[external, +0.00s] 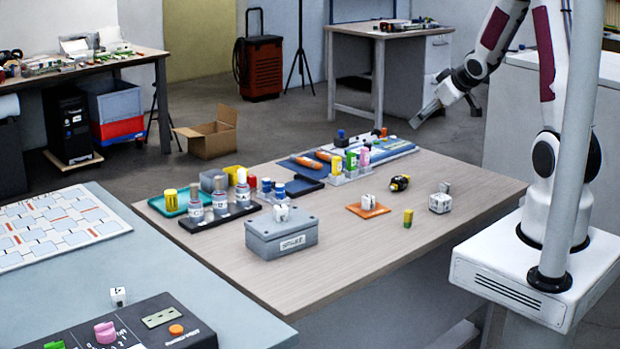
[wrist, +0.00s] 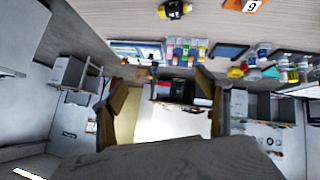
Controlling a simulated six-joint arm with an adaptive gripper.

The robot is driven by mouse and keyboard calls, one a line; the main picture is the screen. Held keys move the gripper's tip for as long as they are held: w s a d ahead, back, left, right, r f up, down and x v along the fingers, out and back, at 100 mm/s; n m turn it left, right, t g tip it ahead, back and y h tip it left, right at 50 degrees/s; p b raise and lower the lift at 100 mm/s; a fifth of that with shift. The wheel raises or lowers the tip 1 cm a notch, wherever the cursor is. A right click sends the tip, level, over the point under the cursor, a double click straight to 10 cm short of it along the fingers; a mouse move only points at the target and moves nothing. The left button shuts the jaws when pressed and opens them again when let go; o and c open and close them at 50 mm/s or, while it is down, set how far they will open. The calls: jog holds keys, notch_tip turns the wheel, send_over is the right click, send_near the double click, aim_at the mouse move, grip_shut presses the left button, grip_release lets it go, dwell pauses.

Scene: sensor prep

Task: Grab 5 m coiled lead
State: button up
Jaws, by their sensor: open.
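A small rounded black thing with yellow parts (external: 399,183) lies on the wooden table, right of its middle. It is the likeliest coiled lead, but its windings and any label are too small to make out. It also shows at the top edge of the wrist view (wrist: 174,9). My gripper (external: 424,114) is open and empty, raised beyond the table's far right corner, well apart from this thing.
A grey box (external: 281,241) and bottles stand left. The table's front right is clear.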

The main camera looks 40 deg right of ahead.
jog(key=w+d+f+t+y, duration=0.2)
jog(key=w+d+f, duration=0.1)
jog(key=f, duration=0.6)
jog(key=t+y, duration=0.2)
send_near(403, 178)
jog(key=shift+w+d+r, duration=0.2)
jog(key=shift+w, duration=0.4)
jog(key=shift+s+a+f+y, duration=0.15)
jog(key=shift+s+f+y, duration=0.15)
jog(key=shift+f+y, duration=0.15)
jog(key=shift+f, duration=0.1)
jog(key=shift+x, duration=1.3)
jog(key=shift+x, duration=2.6)
